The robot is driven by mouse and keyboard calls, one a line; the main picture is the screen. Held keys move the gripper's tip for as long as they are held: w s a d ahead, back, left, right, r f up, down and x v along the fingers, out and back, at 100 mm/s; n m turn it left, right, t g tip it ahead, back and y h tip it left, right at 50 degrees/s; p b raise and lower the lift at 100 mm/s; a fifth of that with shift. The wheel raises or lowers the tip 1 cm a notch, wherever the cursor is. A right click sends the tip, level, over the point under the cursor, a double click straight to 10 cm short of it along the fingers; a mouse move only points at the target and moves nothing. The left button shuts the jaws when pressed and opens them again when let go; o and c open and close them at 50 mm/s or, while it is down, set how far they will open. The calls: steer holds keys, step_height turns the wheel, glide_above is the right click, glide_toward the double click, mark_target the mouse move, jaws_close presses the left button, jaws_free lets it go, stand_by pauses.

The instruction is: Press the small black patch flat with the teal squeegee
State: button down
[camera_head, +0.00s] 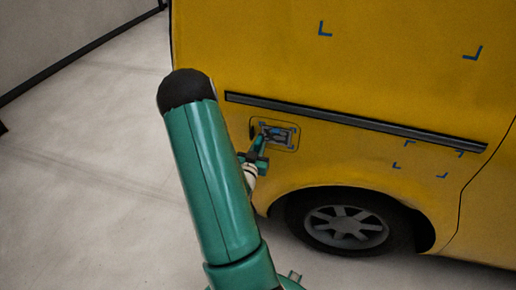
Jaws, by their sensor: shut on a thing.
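My gripper (257,162) is small and partly hidden behind my green arm link, close to the side of the yellow van (350,60). It is shut on a thin teal tool, which looks like the squeegee (263,142). The squeegee points up toward a rounded panel outline on the van. Inside that outline is a small dark patch (281,138) with blue marks around it. The squeegee tip overlaps the patch's left side in the picture. I cannot tell whether it touches, or whether the patch lies flat.
A dark trim strip (360,122) runs along the van above the patch. A wheel (346,226) is below right. Blue corner marks (325,29) show elsewhere on the van. The pale floor (90,190) at left is clear, with a wall behind.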

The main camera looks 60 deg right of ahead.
steer(key=shift+w+d, duration=0.1)
steer(key=shift+d, duration=0.65)
steer(key=shift+s+d, duration=0.1)
steer(key=shift+s, duration=1)
steer(key=shift+s, duration=0.1)
steer(key=shift+s+d, duration=0.25)
steer(key=shift+s, duration=0.7)
steer(key=shift+s, duration=0.1)
steer(key=shift+s+d+f, duration=0.1)
steer(key=shift+s+d, duration=0.05)
steer(key=shift+s, duration=0.85)
steer(key=shift+s, duration=0.1)
steer(key=shift+s+d, duration=0.2)
steer(key=shift+s, duration=0.8)
